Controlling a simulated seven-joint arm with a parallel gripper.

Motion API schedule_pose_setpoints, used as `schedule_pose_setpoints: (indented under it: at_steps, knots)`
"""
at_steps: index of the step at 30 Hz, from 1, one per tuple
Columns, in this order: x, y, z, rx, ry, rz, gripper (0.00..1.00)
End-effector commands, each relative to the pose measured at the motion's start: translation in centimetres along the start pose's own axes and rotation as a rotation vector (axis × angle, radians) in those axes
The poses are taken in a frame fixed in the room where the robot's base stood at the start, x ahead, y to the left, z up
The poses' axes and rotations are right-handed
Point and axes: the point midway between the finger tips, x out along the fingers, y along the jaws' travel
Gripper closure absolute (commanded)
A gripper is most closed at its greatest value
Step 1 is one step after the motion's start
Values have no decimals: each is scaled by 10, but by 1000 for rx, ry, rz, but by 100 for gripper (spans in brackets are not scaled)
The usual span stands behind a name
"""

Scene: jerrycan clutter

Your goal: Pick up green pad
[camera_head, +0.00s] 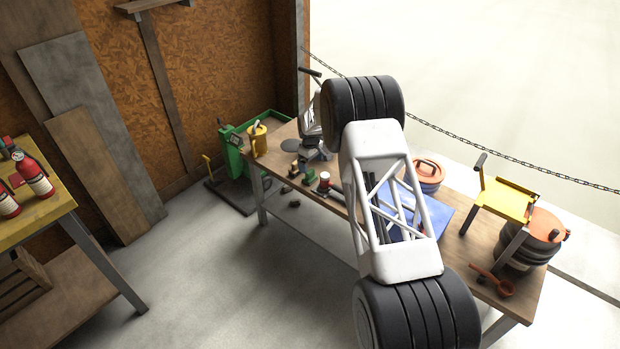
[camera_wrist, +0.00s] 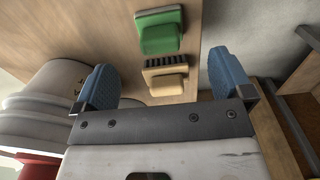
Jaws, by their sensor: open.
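The green pad (camera_wrist: 160,35) lies on the wooden surface in the wrist view, near the top centre. It has a pale grey-green layer along its upper edge. A tan brush (camera_wrist: 167,78) with dark bristles lies just below it in that view. My gripper (camera_wrist: 161,65) is open, with its blue fingers apart on either side of the brush and nothing visibly held. The pad lies beyond the fingertips, a little above the gap between them. In the head view, a small green item (camera_head: 309,177) lies by the workbench's near edge; I cannot tell surely that it is the pad.
In the wrist view, the surface ends right of the pad, with grey floor beyond.

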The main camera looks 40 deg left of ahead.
Motion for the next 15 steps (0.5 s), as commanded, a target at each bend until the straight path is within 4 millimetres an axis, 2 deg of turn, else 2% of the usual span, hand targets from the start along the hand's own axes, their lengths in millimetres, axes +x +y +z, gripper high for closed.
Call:
schedule_pose_setpoints:
  at_steps: [15]
  knots:
    - [26, 0, 0, 0, -1, -1, 2]
